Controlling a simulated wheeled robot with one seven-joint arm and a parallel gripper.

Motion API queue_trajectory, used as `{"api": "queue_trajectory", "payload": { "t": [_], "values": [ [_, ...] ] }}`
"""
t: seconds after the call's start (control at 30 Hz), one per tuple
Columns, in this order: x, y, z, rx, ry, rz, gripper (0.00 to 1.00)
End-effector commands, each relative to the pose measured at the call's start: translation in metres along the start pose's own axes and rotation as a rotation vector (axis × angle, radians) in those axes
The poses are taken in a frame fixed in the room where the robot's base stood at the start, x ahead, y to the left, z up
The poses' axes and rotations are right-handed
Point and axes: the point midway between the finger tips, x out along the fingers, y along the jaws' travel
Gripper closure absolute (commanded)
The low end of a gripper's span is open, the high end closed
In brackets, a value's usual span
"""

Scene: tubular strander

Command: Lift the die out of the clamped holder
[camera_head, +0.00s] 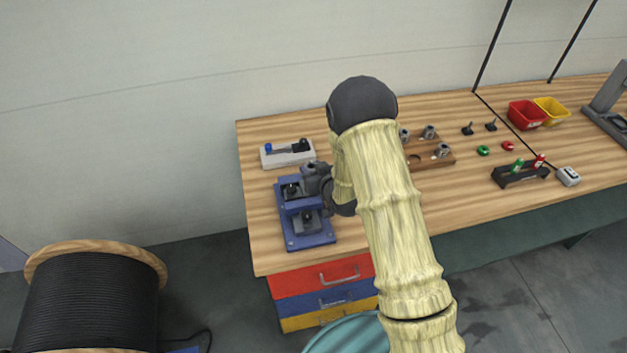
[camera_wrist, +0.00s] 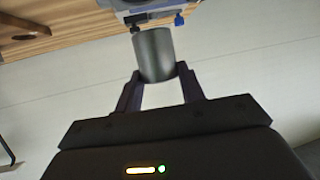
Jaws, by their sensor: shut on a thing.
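The die (camera_wrist: 155,55) is a plain dark grey cylinder. In the wrist view it sits between the two finger tips of my gripper (camera_wrist: 160,80), which is shut on it. The clamped holder (camera_head: 318,238) is a blue base with dark clamp parts on the left of the bench in the head view. My gripper (camera_head: 321,180) is over the holder's back right side there. My arm and gripper hide part of that spot, and I cannot tell whether the die still touches the holder.
A white block (camera_head: 280,159) with a blue and a black knob lies behind the holder. A wooden rack (camera_head: 434,159) with metal parts stands right of my arm. Red (camera_head: 526,115) and yellow (camera_head: 551,110) bins are farther right. Bench left of the holder is clear.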

Motion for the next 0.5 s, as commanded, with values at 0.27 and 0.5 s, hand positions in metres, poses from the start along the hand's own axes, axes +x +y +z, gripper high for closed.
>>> {"api": "queue_trajectory", "payload": {
  "t": [0.27, 0.5],
  "values": [
    [-0.011, 0.001, -0.029, 0.000, 0.004, 0.001, 1.00],
    [-0.014, 0.001, -0.033, 0.000, 0.002, 0.001, 1.00]
  ]
}}
